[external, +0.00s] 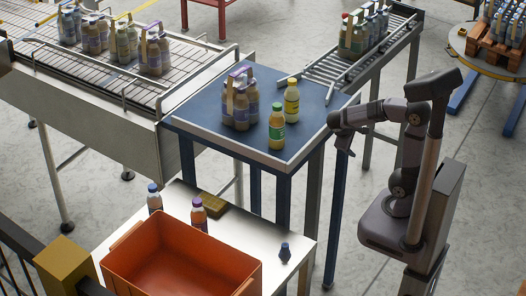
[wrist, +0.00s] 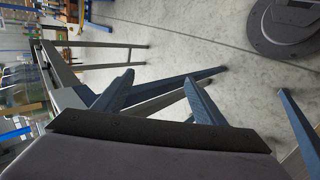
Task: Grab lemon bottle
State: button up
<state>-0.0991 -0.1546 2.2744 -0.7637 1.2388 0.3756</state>
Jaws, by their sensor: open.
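Two loose bottles stand upright on the blue-topped table. Which one is the lemon bottle is not clear from the labels. My gripper (external: 343,138) is to the right of both, beyond the table's right edge and touching neither. In the wrist view my gripper (wrist: 158,75) has its two fingers spread, with only floor and table legs between them. No loose bottle is clear there.
A banded bottle pack (external: 240,101) stands left of the loose bottles on the blue table (external: 208,101). Conveyors with more packs lie behind. An orange crate (external: 180,262), two bottles and a dark-capped item (external: 285,252) are on the white table in front.

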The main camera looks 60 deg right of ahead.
aim_at(296, 99)
jog(key=w+d+r+t+h+b, duration=0.1)
jog(key=w+d+r+t+h, duration=0.2)
jog(key=r, duration=0.7)
jog(key=w+d+r+h+b, duration=0.1)
jog(key=w+r+h, duration=0.1)
jog(key=r+h, duration=0.55)
jog(key=w+a+n+t+y+p, duration=0.3)
jog(key=w+a+n+t, duration=0.1)
jog(key=n, duration=0.5)
jog(key=w+a+n+t+y+p, duration=0.3)
jog(key=w+a+n+t, duration=0.1)
jog(key=n, duration=0.5)
jog(key=w+a+n+t+y+p, duration=0.3)
jog(key=w+a+n+t, duration=0.1)
jog(key=a+n, duration=0.3)
jog(key=shift+w+n+t, duration=0.3)
jog(key=shift+w+n, duration=0.35)
jog(key=shift+n, duration=0.45)
jog(key=shift+w+f+n+p, duration=0.3)
jog(key=shift+w+n+p, duration=0.25)
jog(key=shift+n, duration=0.35)
